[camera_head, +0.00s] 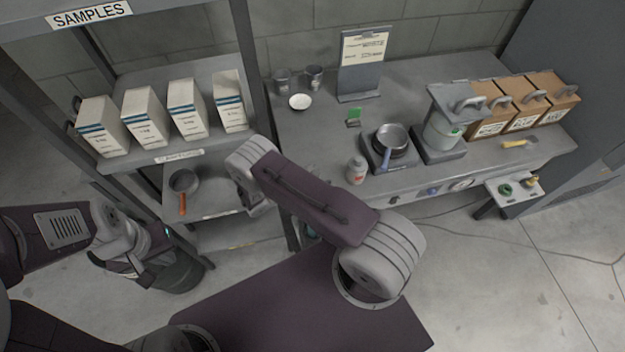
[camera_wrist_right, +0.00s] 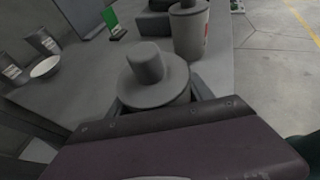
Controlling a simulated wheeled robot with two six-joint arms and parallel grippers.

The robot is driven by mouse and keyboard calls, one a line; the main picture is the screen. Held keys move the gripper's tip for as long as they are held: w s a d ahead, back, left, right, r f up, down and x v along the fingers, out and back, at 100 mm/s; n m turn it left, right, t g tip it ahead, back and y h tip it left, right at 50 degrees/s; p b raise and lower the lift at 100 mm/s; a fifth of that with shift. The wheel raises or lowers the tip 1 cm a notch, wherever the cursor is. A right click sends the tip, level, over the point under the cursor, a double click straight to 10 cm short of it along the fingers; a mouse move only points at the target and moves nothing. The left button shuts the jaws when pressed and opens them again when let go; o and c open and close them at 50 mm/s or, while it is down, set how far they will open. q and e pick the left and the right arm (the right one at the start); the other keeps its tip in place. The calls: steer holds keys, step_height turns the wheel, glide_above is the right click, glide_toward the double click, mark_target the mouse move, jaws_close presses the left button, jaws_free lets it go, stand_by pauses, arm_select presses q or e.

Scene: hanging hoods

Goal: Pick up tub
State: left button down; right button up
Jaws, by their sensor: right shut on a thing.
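A grey round tub (camera_wrist_right: 147,66) with a wide flat lid and a raised knob sits between my right gripper's fingers in the right wrist view. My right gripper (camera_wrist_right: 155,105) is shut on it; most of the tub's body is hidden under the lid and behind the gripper. Whether its base touches a surface cannot be told. In the head view my right gripper (camera_head: 262,205) is mostly hidden by my arm, near the shelf rack's right post, and the tub cannot be made out. My left gripper (camera_head: 125,265) is at the lower left, by a dark bin; its opening is unclear.
A white jar with a red mark (camera_head: 356,171) stands near the bench's front edge, with a pan (camera_head: 392,138) on a burner beside it. A white dish (camera_head: 300,102) and two cans (camera_head: 314,77) stand behind. White boxes (camera_head: 187,109) fill the rack's shelf. A dark bin (camera_head: 178,273) stands on the floor.

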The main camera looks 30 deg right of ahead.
step_height(320, 180, up, 10)
steer(key=shift+r, duration=0.1)
stand_by(0.4)
